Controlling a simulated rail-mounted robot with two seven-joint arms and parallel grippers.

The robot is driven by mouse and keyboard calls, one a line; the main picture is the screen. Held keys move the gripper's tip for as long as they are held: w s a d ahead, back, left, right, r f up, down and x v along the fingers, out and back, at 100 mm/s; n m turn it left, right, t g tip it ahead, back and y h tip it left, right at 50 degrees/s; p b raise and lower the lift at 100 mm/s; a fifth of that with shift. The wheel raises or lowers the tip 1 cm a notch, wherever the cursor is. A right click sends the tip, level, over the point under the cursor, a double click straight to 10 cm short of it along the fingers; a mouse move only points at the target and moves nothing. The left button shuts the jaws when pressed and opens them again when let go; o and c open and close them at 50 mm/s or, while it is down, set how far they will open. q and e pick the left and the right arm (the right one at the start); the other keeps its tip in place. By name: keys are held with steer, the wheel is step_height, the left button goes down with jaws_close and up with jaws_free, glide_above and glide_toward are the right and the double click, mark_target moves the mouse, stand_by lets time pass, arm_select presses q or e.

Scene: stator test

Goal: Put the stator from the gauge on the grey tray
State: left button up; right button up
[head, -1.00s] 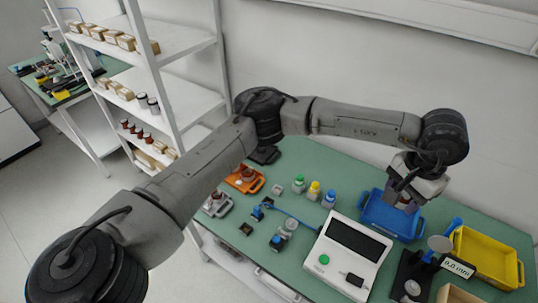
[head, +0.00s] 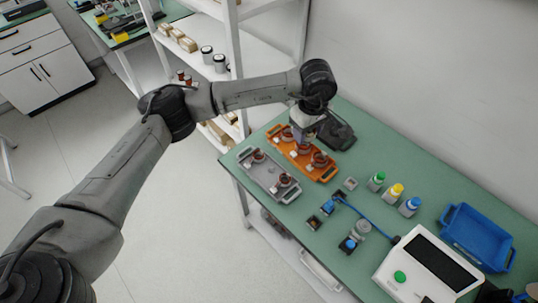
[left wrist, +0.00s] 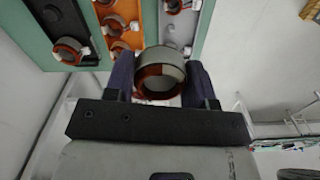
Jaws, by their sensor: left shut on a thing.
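My left gripper (head: 303,135) is above the orange tray, near the grey tray. In the left wrist view the left gripper (left wrist: 160,85) is shut on a stator (left wrist: 172,58), a grey ring with copper-coloured windings, held between dark fingers. The grey tray (head: 262,179) lies left of the orange tray and carries stators (head: 258,156) and (head: 285,180). In the left wrist view the grey tray (left wrist: 182,30) shows behind the held stator, partly hidden by it. My right gripper is not in view.
The orange tray (head: 327,174) holds several stators. A black tray (head: 338,132) lies beyond it. Small bottles (head: 396,191), a white meter (head: 425,266) and a blue tray (head: 478,238) stand to the right. A white shelf rack (head: 235,65) stands close behind the left arm.

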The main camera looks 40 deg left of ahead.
arm_select(q)
steer(key=a+f+n+b, duration=0.1)
steer(key=a+f+n, duration=0.4)
steer(key=f+n, duration=0.6)
steer(key=n+b, duration=0.2)
steer(key=n, duration=1)
glide_above(271, 168)
step_height(271, 168, down, 8)
steer(key=shift+d+r, duration=0.1)
steer(key=shift+f+b, duration=1.65)
steer(key=shift+f, duration=0.65)
steer(key=shift+f, duration=0.35)
steer(key=shift+f+b, duration=0.1)
steer(key=shift+b, duration=0.2)
steer(key=shift+f+b, duration=0.3)
steer(key=shift+f, duration=0.3)
